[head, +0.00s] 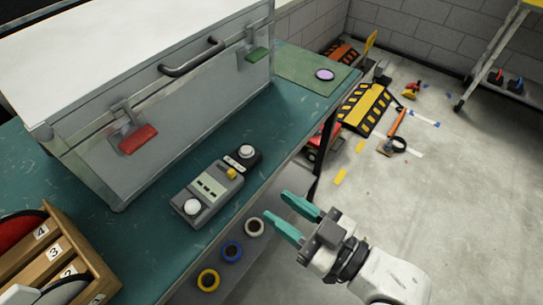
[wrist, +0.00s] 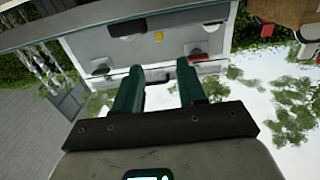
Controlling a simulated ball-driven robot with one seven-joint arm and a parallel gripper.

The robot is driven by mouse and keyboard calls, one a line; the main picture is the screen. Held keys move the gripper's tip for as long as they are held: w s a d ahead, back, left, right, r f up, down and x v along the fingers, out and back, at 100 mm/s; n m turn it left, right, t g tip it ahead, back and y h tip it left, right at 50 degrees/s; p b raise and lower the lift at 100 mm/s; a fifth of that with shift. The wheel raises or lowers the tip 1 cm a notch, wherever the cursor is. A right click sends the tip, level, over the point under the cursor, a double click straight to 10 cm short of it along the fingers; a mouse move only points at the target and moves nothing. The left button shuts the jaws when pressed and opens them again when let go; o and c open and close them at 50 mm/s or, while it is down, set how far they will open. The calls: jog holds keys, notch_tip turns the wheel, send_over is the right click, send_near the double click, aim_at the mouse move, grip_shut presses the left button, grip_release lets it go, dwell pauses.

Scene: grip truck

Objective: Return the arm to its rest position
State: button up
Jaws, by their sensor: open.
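My gripper (head: 296,219) has teal fingers and is at the lower middle right in the head view, beside the front edge of the green-topped bench (head: 262,165). Its fingers are apart with nothing between them. In the wrist view my gripper (wrist: 160,75) also shows open and empty, with the bench and a grey case upside down beyond it. My white forearm reaches in from the lower right in the head view.
A large grey case (head: 190,110) with red and green latches stands on the bench. A grey control box (head: 207,192) lies before it. A wooden slotted rack (head: 95,262) is at lower left. Tape rolls (head: 232,251) hang below the bench edge. Concrete floor (head: 450,190) is open at right.

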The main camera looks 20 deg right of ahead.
jog(key=s+d+f+m+g+h+p, duration=0.2)
jog(key=s+d+f+g+h+p, duration=0.1)
jog(key=d+f+g+h, duration=0.25)
jog(key=s+d+f+m+g+h+p, duration=0.2)
jog(key=s+d+f+g+h, duration=0.15)
jog(key=d+f, duration=0.4)
jog(key=s+d+f+m+g+p, duration=0.1)
jog(key=s+d+m+g, duration=0.1)
jog(key=s+d+g, duration=0.2)
jog(key=s+g, duration=0.1)
jog(key=s, duration=0.2)
jog(key=shift+f+m+h, duration=0.3)
jog(key=shift+m+h, duration=0.1)
